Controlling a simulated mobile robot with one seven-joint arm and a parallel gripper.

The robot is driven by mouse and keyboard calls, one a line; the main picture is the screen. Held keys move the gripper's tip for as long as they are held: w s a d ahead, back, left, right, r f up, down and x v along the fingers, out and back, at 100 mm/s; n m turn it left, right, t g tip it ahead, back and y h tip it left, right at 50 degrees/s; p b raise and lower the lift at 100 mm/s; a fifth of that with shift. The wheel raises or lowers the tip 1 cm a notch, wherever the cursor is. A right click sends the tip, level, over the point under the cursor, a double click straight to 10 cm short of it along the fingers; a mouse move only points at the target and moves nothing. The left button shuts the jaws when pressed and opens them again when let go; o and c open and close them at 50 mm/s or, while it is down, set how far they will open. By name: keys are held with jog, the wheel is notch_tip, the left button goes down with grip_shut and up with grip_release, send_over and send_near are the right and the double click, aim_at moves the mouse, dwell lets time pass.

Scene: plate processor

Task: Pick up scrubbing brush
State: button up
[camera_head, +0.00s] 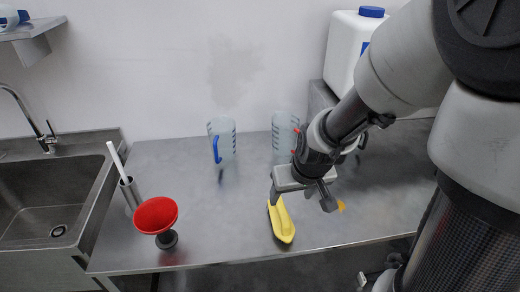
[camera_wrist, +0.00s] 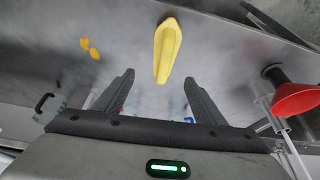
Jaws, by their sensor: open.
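A yellow, elongated object that looks like the scrubbing brush (camera_head: 281,221) lies on the steel table near its front edge. My gripper (camera_head: 302,196) is above the table, by the brush's far end and slightly to its right. It is open with nothing between its fingers. In the wrist view the brush (camera_wrist: 167,48) lies beyond the fingertips, roughly centred between the two fingers of the gripper (camera_wrist: 159,90). The brush's underside is hidden, so I cannot see bristles.
A red funnel-shaped thing (camera_head: 156,214) and a cup with a white-handled tool (camera_head: 130,193) stand at the table's left. Two measuring jugs (camera_head: 223,141) (camera_head: 285,133) and a white canister (camera_head: 352,45) stand behind. A sink (camera_head: 45,195) is at far left. The table's middle is clear.

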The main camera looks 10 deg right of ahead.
aim_at(284, 207)
jog(key=b+x, duration=0.5)
jog(key=x, duration=0.5)
jog(key=shift+a+b, duration=0.15)
jog(key=shift+b, duration=0.25)
jog(key=b+x, duration=0.2)
jog(key=x, duration=0.1)
jog(key=b+x, duration=0.1)
jog(key=shift+a+f, duration=0.25)
jog(key=shift+a, duration=0.1)
jog(key=shift+w+f, duration=0.25)
jog(key=c, duration=1.2)
notch_tip(284, 207, up, 10)
jog(key=p, duration=0.4)
jog(key=shift+r+p, duration=0.1)
jog(key=shift+p, duration=0.3)
